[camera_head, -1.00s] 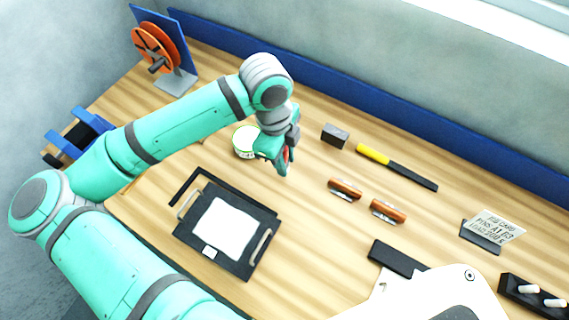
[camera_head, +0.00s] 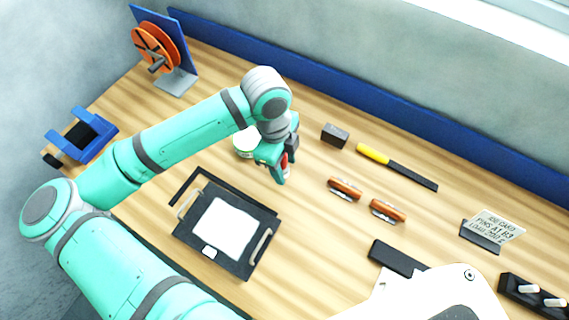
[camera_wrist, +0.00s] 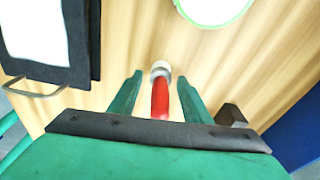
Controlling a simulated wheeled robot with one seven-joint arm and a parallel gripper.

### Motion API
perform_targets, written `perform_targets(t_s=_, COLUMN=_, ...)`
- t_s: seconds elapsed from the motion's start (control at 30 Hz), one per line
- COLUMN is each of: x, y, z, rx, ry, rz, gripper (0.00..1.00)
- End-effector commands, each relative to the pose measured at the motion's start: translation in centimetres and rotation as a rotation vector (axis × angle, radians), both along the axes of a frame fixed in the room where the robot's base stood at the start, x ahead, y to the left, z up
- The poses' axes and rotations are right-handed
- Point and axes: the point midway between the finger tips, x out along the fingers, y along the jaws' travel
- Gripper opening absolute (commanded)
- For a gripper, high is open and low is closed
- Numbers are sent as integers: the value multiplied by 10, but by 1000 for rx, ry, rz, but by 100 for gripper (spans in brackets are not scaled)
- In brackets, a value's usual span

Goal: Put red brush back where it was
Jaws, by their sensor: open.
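The red brush (camera_wrist: 160,98) shows in the wrist view as a red handle with a pale grey-white end, between my two green fingers. In the head view only a small bit of red (camera_head: 285,160) shows beside the fingers. My gripper (camera_head: 280,176) points down over the middle of the table, right of the white round container (camera_head: 244,146). In the wrist view my gripper (camera_wrist: 159,88) is open, with a finger on each side of the brush and gaps visible. Whether the brush stands on the table or in something is hidden.
A black tray (camera_head: 190,240) with a white sheet lies front left. Two orange-brown handled pieces (camera_head: 345,188) (camera_head: 387,210) lie right of my gripper. A dark block (camera_head: 335,135), a yellow-and-black tool (camera_head: 398,168) and a card stand (camera_head: 482,237) are farther right.

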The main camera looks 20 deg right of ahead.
Motion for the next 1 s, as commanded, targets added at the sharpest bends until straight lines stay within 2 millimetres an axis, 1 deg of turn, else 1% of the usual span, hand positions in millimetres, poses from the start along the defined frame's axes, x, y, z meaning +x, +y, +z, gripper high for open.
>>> perform_targets(t_s=0.17, x=3, y=2, z=19, rx=1, ry=-4, rz=0, gripper=44)
perform_targets(t_s=0.4, x=8, y=7, z=66, rx=1, ry=-4, rz=0, gripper=44)
perform_targets(t_s=0.6, x=11, y=10, z=99, rx=1, ry=-4, rz=0, gripper=44)
perform_targets(t_s=0.8, x=12, y=11, z=116, rx=0, ry=-2, rz=-1, gripper=44)
perform_targets(t_s=1.0, x=12, y=12, z=119, rx=0, ry=0, rz=-1, gripper=44)
